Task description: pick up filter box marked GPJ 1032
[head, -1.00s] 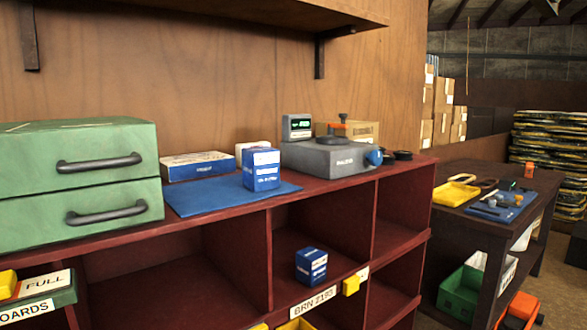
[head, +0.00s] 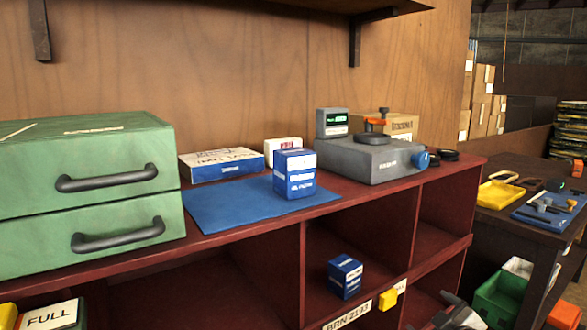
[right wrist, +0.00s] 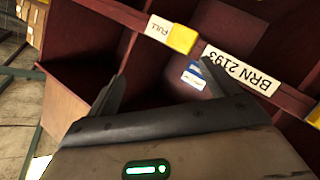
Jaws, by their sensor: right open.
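A blue and white filter box (head: 294,174) stands upright on a blue mat (head: 215,209) on top of the red-brown shelf unit. A second, smaller-looking blue and white box (head: 345,276) sits in an open compartment below, above the BRN 2193 label; it also shows in the right wrist view (right wrist: 194,76). The print on both boxes is too small to read, so I cannot tell which is GPJ 1032. My right gripper (head: 455,312) is at the lower right edge of the head view, in front of the shelf. In the right wrist view its fingers (right wrist: 162,76) are apart and empty, facing the compartments. My left gripper is out of view.
A green drawer cabinet (head: 85,195), a flat blue-white box (head: 222,164) and a grey device (head: 370,158) stand on the shelf top. A yellow block (head: 387,299) sticks out at the shelf's front edge. A dark side table (head: 520,226) stands right.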

